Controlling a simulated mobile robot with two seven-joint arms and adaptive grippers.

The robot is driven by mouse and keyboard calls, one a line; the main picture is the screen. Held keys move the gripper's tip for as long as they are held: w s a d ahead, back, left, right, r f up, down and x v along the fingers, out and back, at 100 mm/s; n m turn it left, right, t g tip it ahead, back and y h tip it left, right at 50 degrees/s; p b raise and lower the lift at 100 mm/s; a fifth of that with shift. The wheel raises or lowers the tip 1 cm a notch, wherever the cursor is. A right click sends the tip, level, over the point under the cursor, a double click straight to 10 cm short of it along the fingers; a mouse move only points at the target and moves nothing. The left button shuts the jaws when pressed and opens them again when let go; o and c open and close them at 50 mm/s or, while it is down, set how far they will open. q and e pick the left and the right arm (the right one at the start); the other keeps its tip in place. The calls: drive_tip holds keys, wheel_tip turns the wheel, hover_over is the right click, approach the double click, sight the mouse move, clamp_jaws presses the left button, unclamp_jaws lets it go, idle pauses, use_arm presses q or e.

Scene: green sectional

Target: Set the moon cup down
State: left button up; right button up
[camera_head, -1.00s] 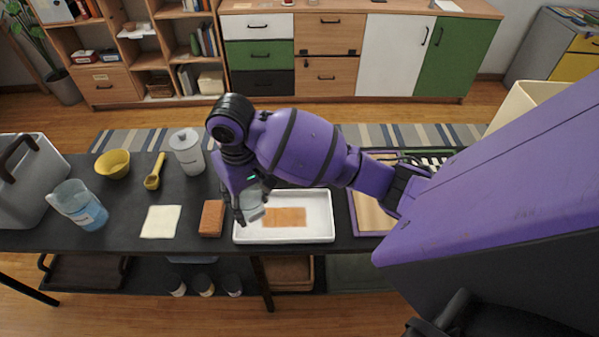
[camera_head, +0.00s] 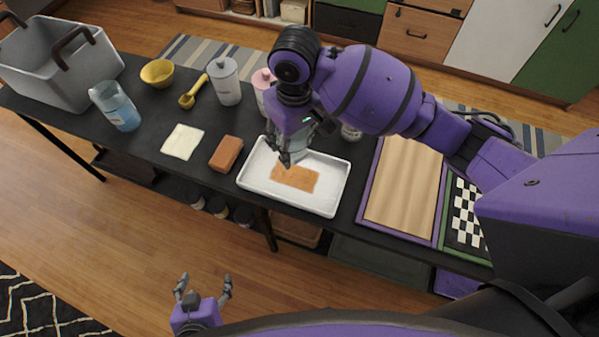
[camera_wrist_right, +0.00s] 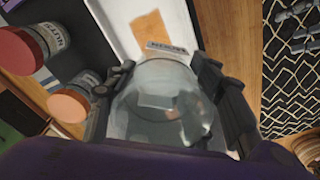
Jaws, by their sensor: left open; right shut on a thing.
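My right gripper (camera_head: 289,152) is shut on a clear, see-through cup, which I take to be the moon cup (camera_wrist_right: 162,100). In the right wrist view the cup sits between the two fingers, with the white tray (camera_head: 333,200) behind it. In the head view the cup is mostly hidden by the gripper, at the tray's far left part. I cannot tell whether it touches the tray. An orange-brown patch (camera_head: 297,178) lies in the tray. My left gripper (camera_head: 204,283) is open and empty, low in the head view, off the table's front side.
Left of the tray are a brown sponge-like block (camera_head: 226,153) and a cream cloth (camera_head: 183,142). Lidded jars (camera_head: 225,82) stand behind. A framed wooden board (camera_head: 403,188) is to the right. A pitcher (camera_head: 116,108) and grey bin (camera_head: 60,65) are further left.

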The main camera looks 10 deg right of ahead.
drive_tip(key=s+a+n, duration=0.6)
drive_tip(key=s+a, duration=0.1)
drive_tip(key=a, duration=0.1)
drive_tip(key=n, duration=0.1)
approach(311, 181)
drive_tip(key=shift+s+a+f+b, duration=0.25)
drive_tip(key=shift+a+f+b, duration=0.1)
drive_tip(key=shift+a, duration=0.3)
drive_tip(key=shift+w+d+f, duration=0.3)
drive_tip(key=shift+d+f, duration=0.25)
drive_tip(key=shift+f, duration=0.1)
wheel_tip(311, 181, down, 3)
drive_tip(key=shift+f, duration=0.15)
drive_tip(key=shift+w, duration=0.1)
drive_tip(key=shift+f, duration=0.1)
